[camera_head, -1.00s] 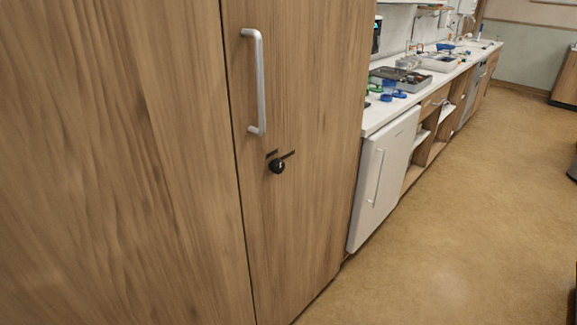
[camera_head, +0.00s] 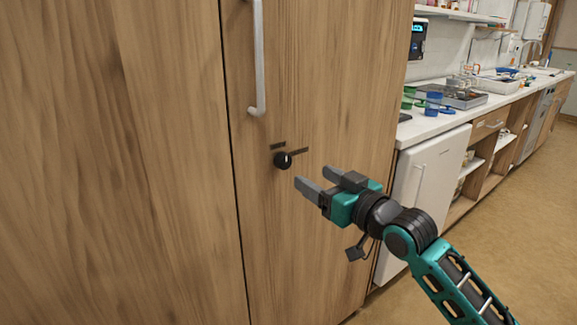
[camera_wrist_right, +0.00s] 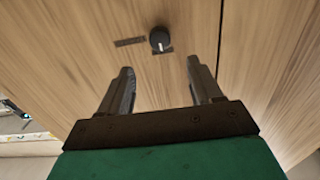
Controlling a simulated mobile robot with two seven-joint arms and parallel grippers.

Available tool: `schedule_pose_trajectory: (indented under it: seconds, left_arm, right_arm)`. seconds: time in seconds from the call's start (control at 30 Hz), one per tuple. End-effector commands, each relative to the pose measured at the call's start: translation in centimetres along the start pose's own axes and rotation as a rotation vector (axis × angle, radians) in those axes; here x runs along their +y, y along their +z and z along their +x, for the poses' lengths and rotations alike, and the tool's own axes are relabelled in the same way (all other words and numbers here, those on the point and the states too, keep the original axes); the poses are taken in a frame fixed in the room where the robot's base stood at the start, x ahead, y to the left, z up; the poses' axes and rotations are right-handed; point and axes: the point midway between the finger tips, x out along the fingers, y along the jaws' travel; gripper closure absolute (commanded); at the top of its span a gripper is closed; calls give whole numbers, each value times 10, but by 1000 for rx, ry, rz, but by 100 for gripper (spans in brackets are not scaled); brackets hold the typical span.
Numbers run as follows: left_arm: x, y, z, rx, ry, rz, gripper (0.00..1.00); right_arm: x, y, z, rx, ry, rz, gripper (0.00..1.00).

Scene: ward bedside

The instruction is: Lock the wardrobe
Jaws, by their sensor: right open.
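The wooden wardrobe (camera_head: 180,200) has its doors closed. A long grey bar handle (camera_head: 259,60) is on the right door. Below it is a round black lock knob (camera_head: 283,160) with a white pointer mark, and two small dark label plates lie beside it. My right gripper (camera_head: 312,180) is open and empty, just right of and slightly below the knob, apart from it. In the right wrist view the knob (camera_wrist_right: 160,39) shows beyond the two spread fingertips (camera_wrist_right: 160,75), roughly between them. Its white mark points down toward the gripper there. My left gripper is not in view.
A white counter (camera_head: 440,120) with trays and blue and green items runs back to the right of the wardrobe. A white fridge (camera_head: 425,185) stands under it. The floor (camera_head: 510,220) at the right is clear.

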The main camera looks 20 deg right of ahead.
Motion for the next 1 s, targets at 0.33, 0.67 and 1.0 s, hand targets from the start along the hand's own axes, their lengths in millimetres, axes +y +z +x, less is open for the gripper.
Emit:
schedule_pose_trajectory:
  seconds: [0.33,0.67,1.0]
  left_arm:
    - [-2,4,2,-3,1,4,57]
    - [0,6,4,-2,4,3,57]
    - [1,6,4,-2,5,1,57]
  right_arm:
    - [0,1,66,1,1,1,36]
    - [0,1,99,0,1,1,36]
    - [0,1,101,-1,1,0,36]
